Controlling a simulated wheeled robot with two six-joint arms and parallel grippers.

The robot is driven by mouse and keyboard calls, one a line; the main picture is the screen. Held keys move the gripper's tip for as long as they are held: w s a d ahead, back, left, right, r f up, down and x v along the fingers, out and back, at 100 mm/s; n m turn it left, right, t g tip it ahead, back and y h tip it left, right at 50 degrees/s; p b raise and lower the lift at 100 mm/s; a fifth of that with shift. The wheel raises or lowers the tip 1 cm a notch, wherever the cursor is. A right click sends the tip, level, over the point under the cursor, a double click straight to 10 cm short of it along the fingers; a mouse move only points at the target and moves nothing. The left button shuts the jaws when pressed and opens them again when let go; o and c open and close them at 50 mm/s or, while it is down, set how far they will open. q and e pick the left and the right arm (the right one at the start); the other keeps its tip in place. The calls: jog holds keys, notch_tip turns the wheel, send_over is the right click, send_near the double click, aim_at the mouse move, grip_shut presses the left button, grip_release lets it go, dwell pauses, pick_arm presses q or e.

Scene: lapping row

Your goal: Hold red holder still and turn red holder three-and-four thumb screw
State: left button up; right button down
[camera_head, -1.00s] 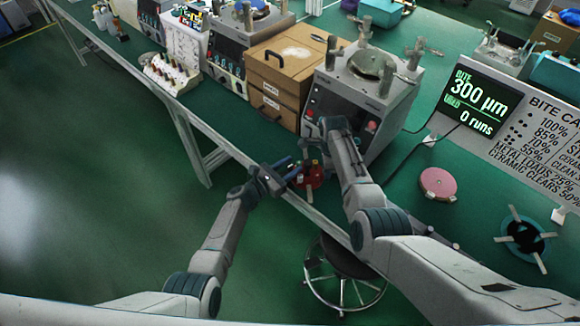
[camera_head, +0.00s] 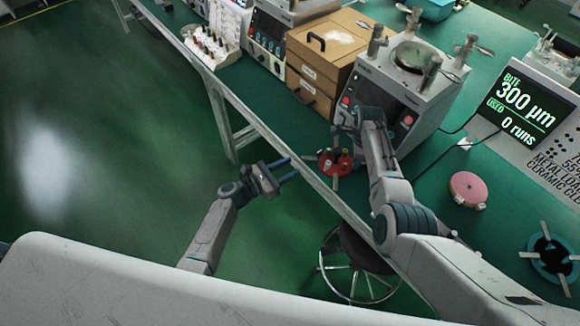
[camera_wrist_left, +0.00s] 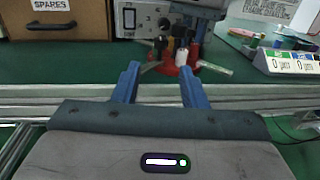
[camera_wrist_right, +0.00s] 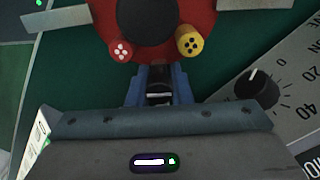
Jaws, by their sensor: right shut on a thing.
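The red holder (camera_head: 336,161) sits near the table's front edge, in front of the lapping machine, with pale arms sticking out. In the right wrist view the holder (camera_wrist_right: 158,12) shows a dark round middle, a red thumb screw (camera_wrist_right: 121,50) and a yellow thumb screw (camera_wrist_right: 188,41), both with white or dark pips. My right gripper (camera_wrist_right: 158,88) is shut on a dark piece with a pale band at the holder's near rim; its pips cannot be read. My left gripper (camera_head: 290,166) is open and empty, left of and apart from the holder, which shows beyond its fingers (camera_wrist_left: 158,82).
The lapping machine (camera_head: 392,100) stands right behind the holder. A wooden drawer box (camera_head: 318,60) is left of it. A pink disc (camera_head: 468,188) and a teal ring (camera_head: 550,262) lie on the green table to the right. A stool (camera_head: 358,265) stands below the edge.

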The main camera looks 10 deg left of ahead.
aim_at(317, 154)
pick_arm(q)
jog(key=shift+c, duration=1.4)
jog(key=x, duration=1.2)
jog(key=shift+d+r, duration=0.1)
jog(key=shift+r, duration=0.05)
grip_shut()
